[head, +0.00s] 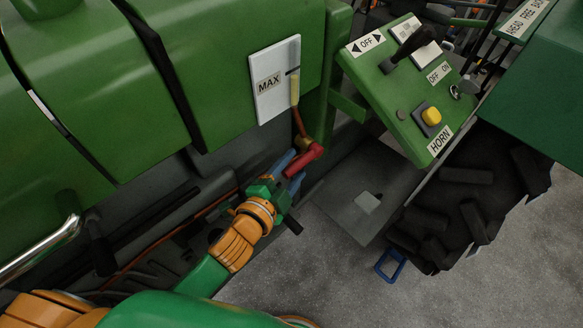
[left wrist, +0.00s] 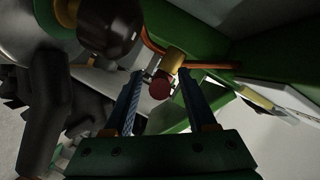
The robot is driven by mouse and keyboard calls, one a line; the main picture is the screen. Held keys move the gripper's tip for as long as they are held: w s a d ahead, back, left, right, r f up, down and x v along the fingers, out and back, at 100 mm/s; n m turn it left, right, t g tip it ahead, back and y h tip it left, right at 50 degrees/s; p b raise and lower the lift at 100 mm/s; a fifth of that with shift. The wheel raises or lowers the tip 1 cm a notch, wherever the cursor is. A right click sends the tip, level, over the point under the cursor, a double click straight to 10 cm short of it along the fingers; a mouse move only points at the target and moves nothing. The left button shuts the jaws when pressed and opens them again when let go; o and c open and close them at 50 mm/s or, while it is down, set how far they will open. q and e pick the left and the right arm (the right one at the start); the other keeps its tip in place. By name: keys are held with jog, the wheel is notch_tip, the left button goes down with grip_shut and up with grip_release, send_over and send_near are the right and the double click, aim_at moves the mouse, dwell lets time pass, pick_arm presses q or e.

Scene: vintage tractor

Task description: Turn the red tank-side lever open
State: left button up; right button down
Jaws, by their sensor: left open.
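The red lever (head: 304,160) sits below the green tank (head: 230,60), at the lower end of a copper-coloured pipe under the white MAX gauge plate (head: 275,80). My left gripper (head: 290,165) reaches up to it from the lower left. In the left wrist view, the lever's round red end (left wrist: 159,89) lies between the tips of my two blue fingers, with a brass fitting (left wrist: 173,62) just behind it. The fingers are apart; I cannot tell whether either touches the lever. My right gripper is not in view.
A green control panel (head: 408,100) with a black lever and yellow HORN button (head: 431,116) stands to the right. A large black tyre (head: 465,195) is below it. A grey footplate (head: 350,190) and open grey floor (head: 370,295) lie right of my left arm.

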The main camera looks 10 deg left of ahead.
pick_arm(q)
grip_shut()
dwell(1.3)
